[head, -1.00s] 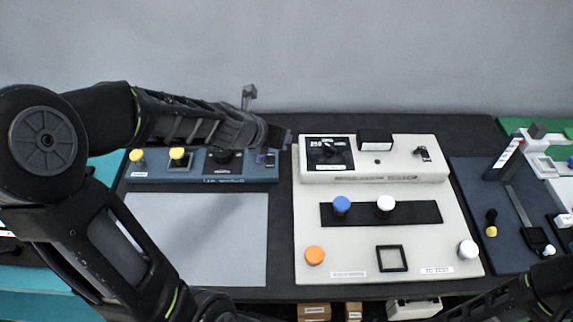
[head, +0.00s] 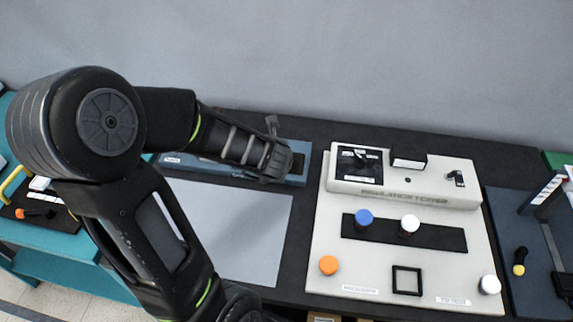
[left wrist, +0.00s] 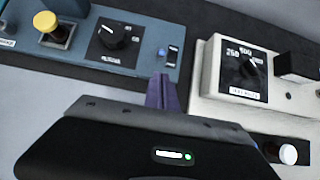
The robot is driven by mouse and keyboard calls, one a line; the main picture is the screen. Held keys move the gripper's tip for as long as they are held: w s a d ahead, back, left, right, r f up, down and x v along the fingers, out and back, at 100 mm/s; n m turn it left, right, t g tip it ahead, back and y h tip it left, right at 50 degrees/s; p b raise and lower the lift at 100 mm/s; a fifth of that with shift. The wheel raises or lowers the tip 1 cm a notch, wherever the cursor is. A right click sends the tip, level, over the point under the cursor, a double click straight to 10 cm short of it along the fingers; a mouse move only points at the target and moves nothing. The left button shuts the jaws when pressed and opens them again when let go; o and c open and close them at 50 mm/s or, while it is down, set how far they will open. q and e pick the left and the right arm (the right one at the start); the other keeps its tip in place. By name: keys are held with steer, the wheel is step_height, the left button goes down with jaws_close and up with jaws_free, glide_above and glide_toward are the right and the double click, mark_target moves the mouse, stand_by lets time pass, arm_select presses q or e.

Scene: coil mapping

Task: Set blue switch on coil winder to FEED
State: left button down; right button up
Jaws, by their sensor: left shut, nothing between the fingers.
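A blue-grey panel (head: 200,165), which seems to be the coil winder, stands on the dark bench and is largely hidden behind my left arm in the head view. Contact cannot be judged. My right gripper is out of view.
A white insulation tester (head: 402,195) with knobs stands to the right of the panel. A grey mat (head: 235,225) lies in front of the panel. A yellow knob (left wrist: 55,30) rises from the panel's left part. A teal table (head: 60,245) stands at left.

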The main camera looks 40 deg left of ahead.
arm_select(q)
steer(key=b+x, duration=0.2)
steer(key=x, duration=0.6)
steer(key=shift+b, duration=0.4)
steer(key=shift+w+a+f, duration=0.15)
steer(key=shift+w+f, duration=0.2)
steer(key=shift+f, duration=0.2)
steer(key=shift+w, duration=0.1)
steer(key=shift+w+a+r, duration=0.15)
steer(key=shift+w+r, duration=0.1)
steer(key=shift+r, duration=0.1)
steer(key=shift+w+a+r, duration=0.2)
steer(key=shift+w+r, duration=0.05)
steer(key=shift+w+a+r, duration=0.25)
steer(key=shift+w, duration=0.3)
steer(key=shift+r, duration=0.15)
steer(key=shift+r+p, duration=0.7)
steer(key=shift+p, duration=0.2)
